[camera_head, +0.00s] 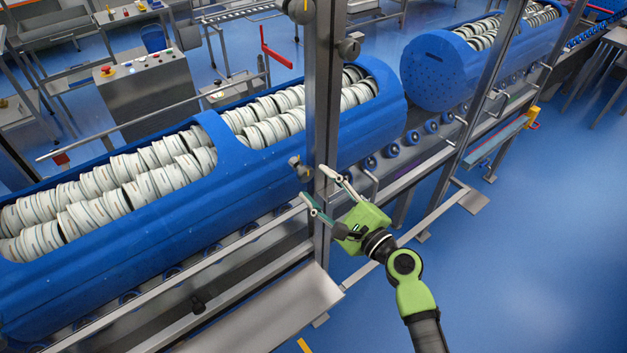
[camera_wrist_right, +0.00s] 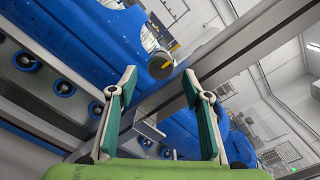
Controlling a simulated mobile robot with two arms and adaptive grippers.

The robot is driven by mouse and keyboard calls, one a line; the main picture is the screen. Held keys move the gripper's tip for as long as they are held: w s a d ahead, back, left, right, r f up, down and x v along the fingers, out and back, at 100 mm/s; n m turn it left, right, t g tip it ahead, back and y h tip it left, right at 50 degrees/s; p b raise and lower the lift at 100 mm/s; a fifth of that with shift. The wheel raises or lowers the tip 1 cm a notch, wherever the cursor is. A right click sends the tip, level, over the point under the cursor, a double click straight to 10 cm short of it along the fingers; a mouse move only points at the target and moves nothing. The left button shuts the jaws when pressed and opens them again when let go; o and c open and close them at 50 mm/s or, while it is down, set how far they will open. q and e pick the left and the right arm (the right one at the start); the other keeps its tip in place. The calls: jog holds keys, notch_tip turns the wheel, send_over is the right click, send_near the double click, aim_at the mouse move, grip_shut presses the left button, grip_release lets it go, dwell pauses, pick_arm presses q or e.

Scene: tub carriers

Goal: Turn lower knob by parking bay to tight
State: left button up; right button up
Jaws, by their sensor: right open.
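A steel post (camera_head: 322,110) stands beside the blue tub carriers. A dark round knob (camera_head: 299,167) sits low on the post, next to the fingertips. I see no contact. The knob's setting cannot be read. My left gripper is out of view.
A blue carrier (camera_head: 150,250) full of white rolls lies behind the post, on rollers. Another carrier (camera_head: 430,72) stands at the upper right. A steel rail (camera_head: 180,283) runs along the front, above a grey plate (camera_head: 270,318). Blue floor is free at right.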

jog(key=v, duration=0.9)
jog(key=shift+s+d, duration=0.15)
jog(key=shift+s, duration=0.05)
jog(key=s+d+f+n+g+h+b, duration=0.2)
jog(key=s+f+n+b, duration=0.15)
jog(key=f, duration=1.15)
jog(key=s+d+f+n+g+h+b, duration=0.2)
jog(key=s+f+g, duration=0.15)
jog(key=f, duration=1.15)
jog(key=s+d+f+n+g+h+b, duration=0.1)
jog(key=s+d+f+n+h+b, duration=0.2)
jog(key=f, duration=1.2)
jog(key=s+d+f+n+g+h+b, duration=0.1)
jog(key=s+f+n, duration=0.3)
jog(key=s+f, duration=0.4)
jog(key=s+d+f+n+g+h+b, duration=0.1)
jog(key=s+d+f+n+g+b, duration=0.2)
jog(key=s+f, duration=0.6)
jog(key=s+d+f+n+g+h+b, duration=0.1)
jog(key=s+f+n, duration=0.6)
jog(key=s, duration=0.8)
jog(key=d+f+g+b, duration=0.1)
jog(key=d+f+g, duration=0.1)
jog(key=d, duration=0.1)
jog(key=shift+s+d+h, duration=0.25)
jog(key=shift+h, duration=0.05)
